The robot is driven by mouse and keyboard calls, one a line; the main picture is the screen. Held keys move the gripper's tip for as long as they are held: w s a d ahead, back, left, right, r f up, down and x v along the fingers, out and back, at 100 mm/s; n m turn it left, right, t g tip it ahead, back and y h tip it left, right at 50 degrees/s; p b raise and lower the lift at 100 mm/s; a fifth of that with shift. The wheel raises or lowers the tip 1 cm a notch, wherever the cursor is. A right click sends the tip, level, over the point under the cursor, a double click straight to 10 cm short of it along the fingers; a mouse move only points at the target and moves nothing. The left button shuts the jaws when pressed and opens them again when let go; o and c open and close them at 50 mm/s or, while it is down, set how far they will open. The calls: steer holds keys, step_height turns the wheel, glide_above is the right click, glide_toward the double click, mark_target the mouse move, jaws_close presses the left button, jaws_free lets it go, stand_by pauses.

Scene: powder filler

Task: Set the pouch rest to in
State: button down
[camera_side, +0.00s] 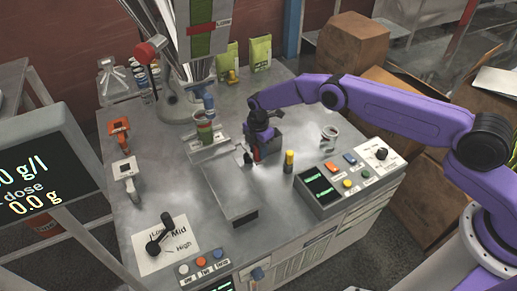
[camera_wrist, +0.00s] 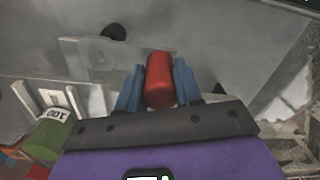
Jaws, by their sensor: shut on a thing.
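My gripper (camera_side: 257,147) is over the middle of the metal bench, pointing down. In the wrist view, its blue fingers (camera_wrist: 158,88) are shut on a red cylindrical handle (camera_wrist: 159,72), one finger on each side. The handle also shows as a small red spot under the gripper in the side view (camera_side: 256,156). A grey metal rest (camera_side: 230,192) with a long flat top lies just left of and in front of the gripper. I take it for the pouch rest; its link to the handle is hidden. A black knob (camera_side: 247,158) stands just left of the handle.
A yellow-and-black post (camera_side: 289,161) and a button panel (camera_side: 345,180) are to the right. A Low/Mid/High lever (camera_side: 160,240) is front left. Green pouches (camera_side: 260,54) stand at the back.

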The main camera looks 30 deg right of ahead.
steer(key=c, duration=0.8)
jaws_free()
steer(key=shift+w+d+r, duration=0.15)
steer(key=shift+w+d, duration=0.25)
steer(key=shift+w, duration=0.1)
steer(key=shift+o, duration=0.2)
steer(key=shift+s+a, duration=0.15)
step_height(320, 180, up, 17)
steer(key=shift+r, duration=0.2)
